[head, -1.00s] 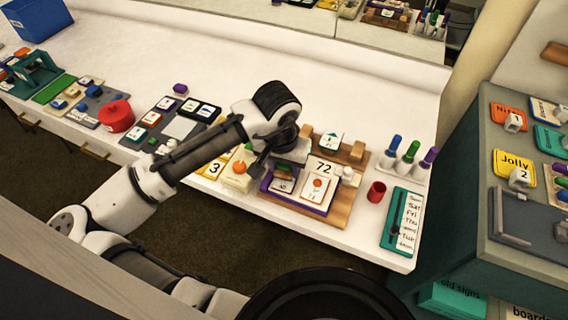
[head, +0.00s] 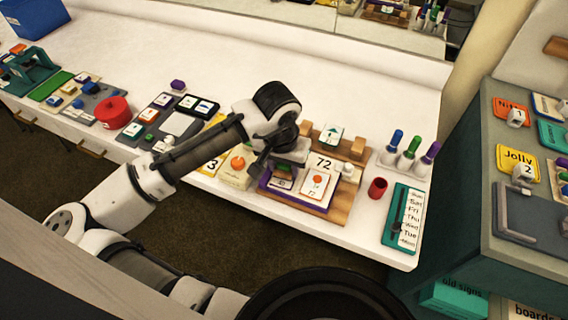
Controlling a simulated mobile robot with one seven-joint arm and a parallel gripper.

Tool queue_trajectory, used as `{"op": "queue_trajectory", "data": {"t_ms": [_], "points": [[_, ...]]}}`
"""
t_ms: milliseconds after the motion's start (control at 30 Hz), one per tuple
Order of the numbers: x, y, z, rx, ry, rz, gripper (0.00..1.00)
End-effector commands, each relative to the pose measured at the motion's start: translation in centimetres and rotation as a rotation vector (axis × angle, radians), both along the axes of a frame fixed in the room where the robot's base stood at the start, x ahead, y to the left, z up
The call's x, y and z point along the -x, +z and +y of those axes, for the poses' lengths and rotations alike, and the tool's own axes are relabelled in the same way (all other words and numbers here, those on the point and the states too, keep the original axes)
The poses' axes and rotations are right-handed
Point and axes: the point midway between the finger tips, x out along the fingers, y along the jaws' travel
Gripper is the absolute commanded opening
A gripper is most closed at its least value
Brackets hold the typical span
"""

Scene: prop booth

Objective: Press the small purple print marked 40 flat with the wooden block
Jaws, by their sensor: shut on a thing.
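My gripper (head: 277,160) is over the left part of a wooden board (head: 338,209) on the white table. It is shut on a small piece with green on it, taken as the wooden block (head: 284,168); the fingers and wrist hide most of it. Just below it is a small print marked 40 (head: 281,184), partly covered. The print lies on a purple sheet or tray (head: 300,203). I cannot tell whether the block touches the print. A white card with an orange mark (head: 317,184) lies to its right, and a card marked 72 (head: 324,162) is behind that.
A white holder with markers (head: 405,158), a red cup (head: 377,188) and a teal board with day names (head: 403,219) are to the right. A yellow card marked 3 (head: 211,164) and a red pot (head: 112,111) are to the left. The table's back is clear.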

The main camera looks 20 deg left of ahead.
Motion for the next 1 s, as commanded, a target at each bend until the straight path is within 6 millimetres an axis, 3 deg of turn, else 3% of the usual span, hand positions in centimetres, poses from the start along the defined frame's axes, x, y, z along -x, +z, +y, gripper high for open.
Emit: {"op": "queue_trajectory", "data": {"t_ms": [1000], "points": [[-0.2,-1.2,0.0,0.000,0.000,0.000,0.22]]}}
